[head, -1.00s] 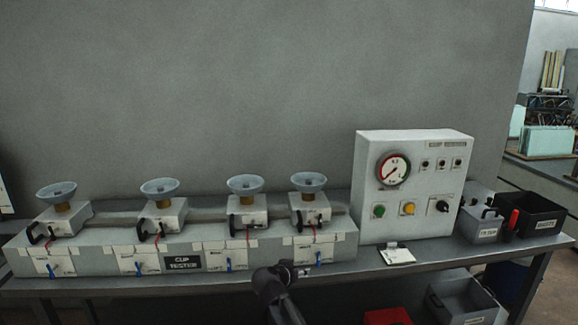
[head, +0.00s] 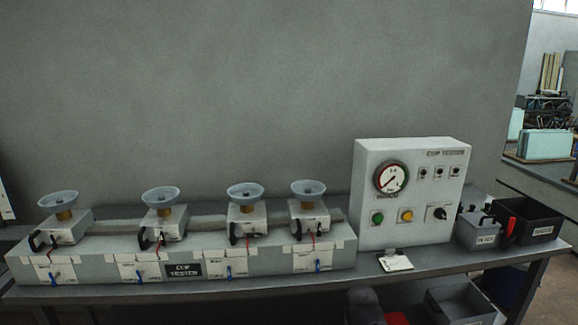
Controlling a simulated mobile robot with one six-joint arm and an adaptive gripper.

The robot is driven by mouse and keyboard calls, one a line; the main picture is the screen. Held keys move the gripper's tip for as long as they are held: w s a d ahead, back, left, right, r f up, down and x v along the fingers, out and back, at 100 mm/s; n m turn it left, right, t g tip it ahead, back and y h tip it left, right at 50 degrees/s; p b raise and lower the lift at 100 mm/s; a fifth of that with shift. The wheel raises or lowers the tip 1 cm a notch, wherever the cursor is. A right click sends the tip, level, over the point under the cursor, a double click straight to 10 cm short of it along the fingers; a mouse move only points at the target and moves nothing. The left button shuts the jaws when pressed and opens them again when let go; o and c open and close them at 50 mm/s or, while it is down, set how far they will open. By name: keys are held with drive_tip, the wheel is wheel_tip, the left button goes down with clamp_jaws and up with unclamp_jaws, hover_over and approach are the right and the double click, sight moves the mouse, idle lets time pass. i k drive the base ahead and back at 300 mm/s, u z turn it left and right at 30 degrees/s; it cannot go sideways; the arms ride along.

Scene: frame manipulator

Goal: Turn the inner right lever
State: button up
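The cup tester (head: 110,270) is a long grey box on the bench with a row of suction-cup stations. The inner right station has a pale cup (head: 245,190) on a grey block. A small blue lever (head: 229,271) hangs roughly downward on the front label below that block. A black handle (head: 235,233) sits on the block's front left. My gripper is not visible; only a dark rounded part of my arm shows at the bottom edge, right of the tester's end, apart from the levers.
The outer right blue lever (head: 317,266) and the inner left one (head: 138,274) flank it. A control box (head: 410,195) with a gauge stands to the right. Bins (head: 480,233) stand at the bench's right end. Space above the tester is clear.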

sight(253, 234)
drive_tip(key=k, duration=1.35)
drive_tip(key=z, duration=0.2)
drive_tip(key=i, duration=0.95)
drive_tip(key=u, duration=0.4)
drive_tip(key=i, duration=0.95)
drive_tip(key=u, duration=0.5)
